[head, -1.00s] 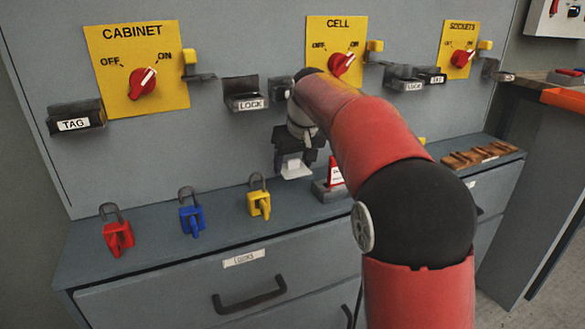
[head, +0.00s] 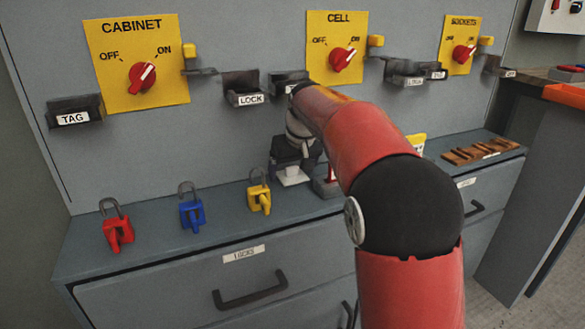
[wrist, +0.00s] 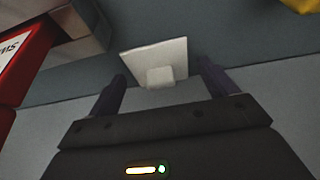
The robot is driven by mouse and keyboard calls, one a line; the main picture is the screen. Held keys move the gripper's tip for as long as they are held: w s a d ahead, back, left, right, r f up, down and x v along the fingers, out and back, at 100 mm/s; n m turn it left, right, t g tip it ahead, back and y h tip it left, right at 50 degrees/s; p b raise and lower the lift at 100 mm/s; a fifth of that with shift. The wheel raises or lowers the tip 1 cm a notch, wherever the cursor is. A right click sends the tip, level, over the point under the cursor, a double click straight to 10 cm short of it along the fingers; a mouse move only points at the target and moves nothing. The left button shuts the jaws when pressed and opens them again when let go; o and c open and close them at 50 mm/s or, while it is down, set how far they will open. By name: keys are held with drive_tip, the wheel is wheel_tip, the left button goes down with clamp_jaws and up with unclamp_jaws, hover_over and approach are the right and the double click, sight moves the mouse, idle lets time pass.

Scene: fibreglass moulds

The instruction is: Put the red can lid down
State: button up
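No red lid shows. A pale, roughly square plate with a small raised block (wrist: 158,62) is in front of my gripper (wrist: 161,70) in the wrist view. In the head view the same pale plate (head: 292,178) is just below my gripper (head: 292,167), low over the grey cabinet top (head: 230,208). The fingers stand apart on either side of the raised block, with gaps visible. I cannot tell whether the plate rests fully on the surface. A red object with a white lettered label (wrist: 22,58) stands to the left in the wrist view; my arm partly hides it in the head view.
Red (head: 117,232), blue (head: 192,213) and yellow (head: 260,197) padlocks stand on the cabinet top to the left. Wooden pieces (head: 480,150) lie at the right. Wall holders and switch panels, including CABINET (head: 115,45), are behind. Cabinet top between padlocks is free.

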drive_tip(key=p+v, duration=0.1)
drive_tip(key=v, duration=1.1)
drive_tip(key=shift+r+p, duration=0.2)
drive_tip(key=shift+p, duration=0.1)
